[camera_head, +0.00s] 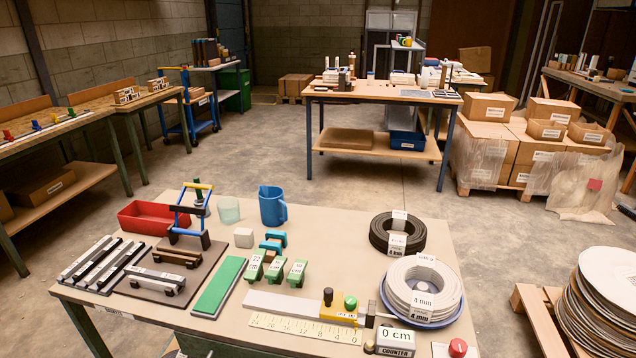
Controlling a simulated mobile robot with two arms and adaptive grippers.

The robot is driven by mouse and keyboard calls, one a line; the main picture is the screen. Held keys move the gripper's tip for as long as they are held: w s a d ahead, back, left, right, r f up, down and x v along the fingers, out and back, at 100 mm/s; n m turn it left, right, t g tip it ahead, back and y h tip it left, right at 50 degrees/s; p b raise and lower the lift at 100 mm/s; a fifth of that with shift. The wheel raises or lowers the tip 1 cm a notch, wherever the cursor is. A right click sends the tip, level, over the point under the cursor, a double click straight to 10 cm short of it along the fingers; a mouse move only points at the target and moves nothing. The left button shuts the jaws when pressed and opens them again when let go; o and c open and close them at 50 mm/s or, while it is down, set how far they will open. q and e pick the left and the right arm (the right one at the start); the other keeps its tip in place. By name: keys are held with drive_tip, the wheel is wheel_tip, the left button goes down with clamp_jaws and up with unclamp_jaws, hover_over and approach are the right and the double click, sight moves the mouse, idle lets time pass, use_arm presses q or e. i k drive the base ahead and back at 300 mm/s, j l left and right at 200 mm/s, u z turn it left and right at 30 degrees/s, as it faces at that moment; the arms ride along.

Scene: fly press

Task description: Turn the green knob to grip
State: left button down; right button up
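A small green knob (350,302) sits on top of a yellow block (338,313) near the front right of the near table. A black knob (328,296) stands just left of it on the same block. A grey flat bar (285,304) runs into the block from the left, and a ruler scale (300,326) lies in front. The knob's grip setting cannot be read at this size. The fly press (190,215), with a blue and yellow frame and some green at its top, stands at the back left. Neither of my grippers is in view.
A red button (458,347) is at the front edge. Several green blocks (275,269) and a green strip (219,287) lie left.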

sight(351, 301)
drive_tip(key=i+j+z, duration=0.5)
drive_tip(key=i+j, duration=0.2)
drive_tip(key=j, duration=0.25)
